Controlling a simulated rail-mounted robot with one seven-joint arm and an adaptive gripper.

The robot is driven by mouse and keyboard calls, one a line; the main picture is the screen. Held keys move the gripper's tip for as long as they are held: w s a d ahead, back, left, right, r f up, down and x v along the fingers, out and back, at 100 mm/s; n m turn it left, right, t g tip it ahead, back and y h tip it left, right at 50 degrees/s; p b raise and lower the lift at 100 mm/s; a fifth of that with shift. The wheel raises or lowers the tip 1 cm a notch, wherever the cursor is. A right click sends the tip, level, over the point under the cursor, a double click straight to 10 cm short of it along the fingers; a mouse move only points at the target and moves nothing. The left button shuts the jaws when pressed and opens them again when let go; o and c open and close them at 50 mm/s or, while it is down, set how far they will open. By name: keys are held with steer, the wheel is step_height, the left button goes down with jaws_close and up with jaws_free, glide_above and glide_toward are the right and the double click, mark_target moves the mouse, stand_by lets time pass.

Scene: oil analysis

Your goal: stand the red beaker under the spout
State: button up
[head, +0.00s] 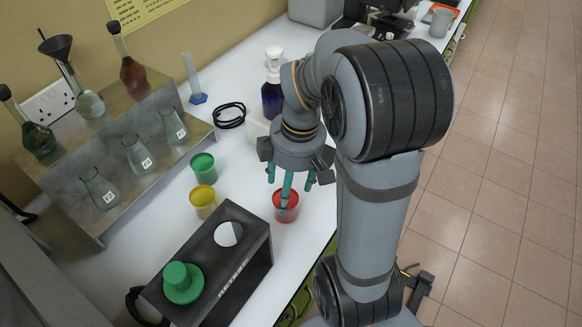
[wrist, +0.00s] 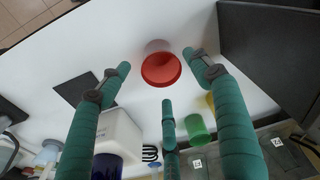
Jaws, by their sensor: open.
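The red beaker (head: 286,207) stands on the white bench near its right edge. In the wrist view the red beaker (wrist: 160,69) shows its round open mouth between my fingertips. My gripper (head: 288,190) is open and points down just above the beaker, with its green fingers spread; in the wrist view the gripper (wrist: 157,66) is empty. A dark blue bottle (head: 271,98) with a white top stands behind my gripper, beside a white block (wrist: 118,133). I cannot clearly make out a spout; my arm hides part of that area.
Green (head: 203,168) and yellow (head: 203,201) beakers stand left of the red one. A dark stand (head: 262,255) with a green cap is in front. A flask rack (head: 150,178) is at the left. A dark square (wrist: 73,91) lies on the bench near the white block.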

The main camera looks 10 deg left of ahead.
steer(key=shift+o, duration=0.2)
step_height(320, 180, up, 8)
steer(key=d+p, duration=0.1)
steer(key=shift+f, duration=0.1)
